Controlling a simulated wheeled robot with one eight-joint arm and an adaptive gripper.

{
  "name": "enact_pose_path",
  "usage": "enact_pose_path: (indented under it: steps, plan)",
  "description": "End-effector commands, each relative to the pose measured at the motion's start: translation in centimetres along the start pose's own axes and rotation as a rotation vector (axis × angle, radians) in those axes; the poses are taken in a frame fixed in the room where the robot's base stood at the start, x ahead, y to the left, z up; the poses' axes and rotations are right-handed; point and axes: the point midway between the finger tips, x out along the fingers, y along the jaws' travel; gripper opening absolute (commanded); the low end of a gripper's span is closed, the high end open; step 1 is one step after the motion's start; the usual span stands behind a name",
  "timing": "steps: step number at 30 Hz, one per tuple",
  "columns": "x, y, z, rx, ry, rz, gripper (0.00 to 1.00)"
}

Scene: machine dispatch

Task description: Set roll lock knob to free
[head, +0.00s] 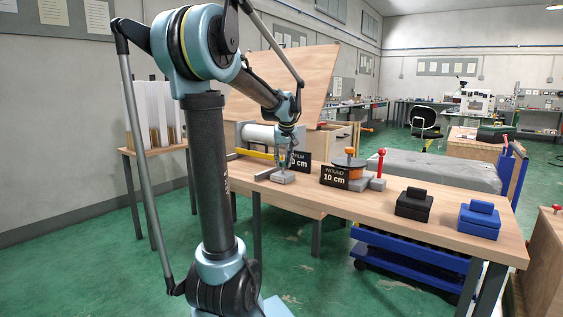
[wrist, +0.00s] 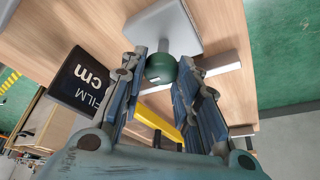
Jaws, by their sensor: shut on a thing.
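A dark green round knob (wrist: 161,68) sits between my two fingertips in the wrist view, in front of a grey block (wrist: 158,27). It bears a small white mark. My gripper (wrist: 162,75) is shut on this knob, one finger on each side. In the head view my gripper (head: 287,162) reaches down to the grey block (head: 283,177) near the left end of the wooden bench. The knob is hidden or too small to tell there.
A black film sign (wrist: 80,80) stands close beside my gripper, and a yellow bar (wrist: 157,123) lies near it. On the bench (head: 400,185) are a wound-length sign (head: 335,177), an orange disc (head: 349,161), a red-topped lever (head: 381,160), a black box (head: 414,205) and a blue box (head: 480,220).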

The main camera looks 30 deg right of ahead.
Motion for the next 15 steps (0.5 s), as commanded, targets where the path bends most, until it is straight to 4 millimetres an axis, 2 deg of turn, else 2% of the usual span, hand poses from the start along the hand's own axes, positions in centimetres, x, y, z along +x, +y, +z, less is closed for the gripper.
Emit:
enact_pose_path:
  steps: [8, 9, 11, 15]
  plan:
    - [0.05, -0.18, 0.03, -0.001, -0.001, -0.003, 0.05]
    - [0.05, -0.18, 0.04, -0.001, -0.001, -0.003, 0.34]
    - [0.05, -0.17, 0.06, -0.001, -0.001, -0.003, 0.47]
    - [0.02, -0.10, 0.08, 0.000, -0.001, -0.002, 0.48]
